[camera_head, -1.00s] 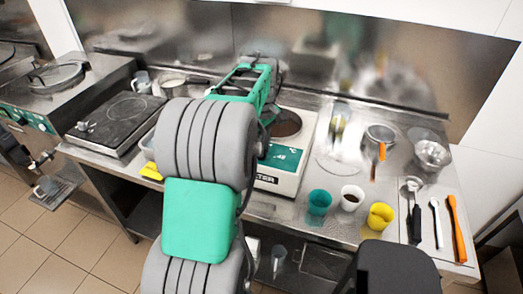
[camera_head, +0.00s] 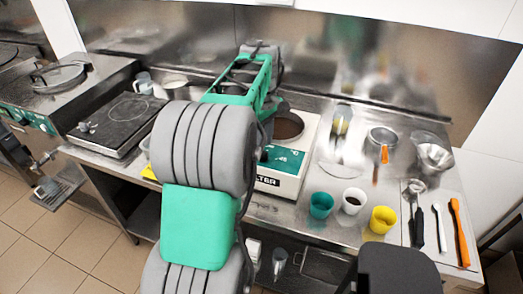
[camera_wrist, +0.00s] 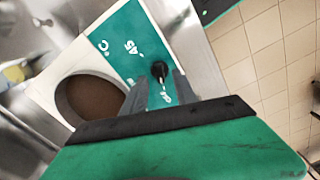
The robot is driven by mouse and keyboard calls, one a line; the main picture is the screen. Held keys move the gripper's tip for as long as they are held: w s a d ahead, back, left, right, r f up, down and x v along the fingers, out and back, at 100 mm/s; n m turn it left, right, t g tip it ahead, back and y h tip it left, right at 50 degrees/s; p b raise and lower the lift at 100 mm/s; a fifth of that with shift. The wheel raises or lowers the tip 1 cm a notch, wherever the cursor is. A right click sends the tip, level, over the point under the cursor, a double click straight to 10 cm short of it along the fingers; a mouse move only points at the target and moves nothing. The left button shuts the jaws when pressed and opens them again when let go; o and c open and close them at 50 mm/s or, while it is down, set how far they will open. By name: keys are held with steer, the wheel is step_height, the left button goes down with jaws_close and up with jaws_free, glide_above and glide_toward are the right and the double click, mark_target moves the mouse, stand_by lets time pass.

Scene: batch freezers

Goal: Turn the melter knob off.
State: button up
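The melter (camera_head: 272,185) is a white box with a green front panel and a round well of brown contents. It stands mid-counter, partly behind my arm in the head view. In the wrist view its green panel (camera_wrist: 128,48) shows the markings "45" and "°C". The black melter knob (camera_wrist: 160,70) sticks out of that panel. My gripper (camera_wrist: 159,80) is open, its two grey fingertips apart with the knob between or just beyond them; I cannot tell if they touch it. My arm hides the gripper and knob in the head view.
Teal (camera_head: 321,204), white (camera_head: 353,200) and yellow (camera_head: 382,220) cups stand right of the melter. A pan (camera_head: 382,136), metal bowls (camera_head: 434,157) and utensils lie farther right. A black hotplate (camera_head: 118,118) is at left. A metal backsplash closes the rear.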

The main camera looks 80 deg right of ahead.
steer(key=shift+r, duration=2.2)
steer(key=shift+w, duration=0.1)
